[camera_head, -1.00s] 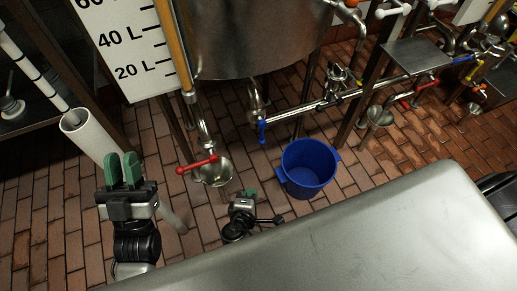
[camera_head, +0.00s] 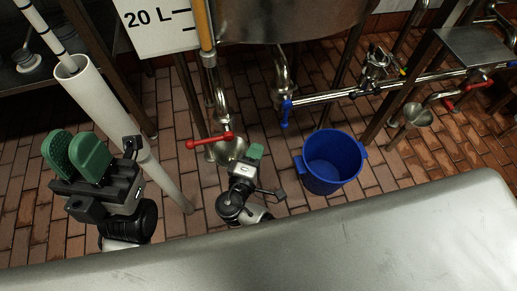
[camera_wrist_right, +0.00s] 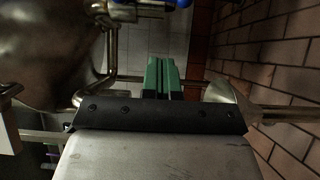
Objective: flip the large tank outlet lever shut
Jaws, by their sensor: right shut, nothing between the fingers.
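A red lever (camera_head: 208,141) lies crosswise on the outlet pipe below the gauge tube, over a metal funnel (camera_head: 228,150). A blue lever (camera_head: 286,113) hangs down at the left end of the horizontal pipe under the large tank (camera_head: 290,20). I cannot tell which lever the task names. My right gripper (camera_head: 255,152) is shut and empty, just right of and below the red lever in the head view. Its green fingers (camera_wrist_right: 162,78) are together in the right wrist view, beside the funnel (camera_wrist_right: 218,92). My left gripper (camera_head: 77,156) is open and empty, far left.
A blue bucket (camera_head: 332,162) stands on the brick floor right of my right gripper. A white tube (camera_head: 100,105) leans at the left. A smooth metal surface (camera_head: 330,240) fills the front. Another red lever (camera_head: 478,85) is at the far right.

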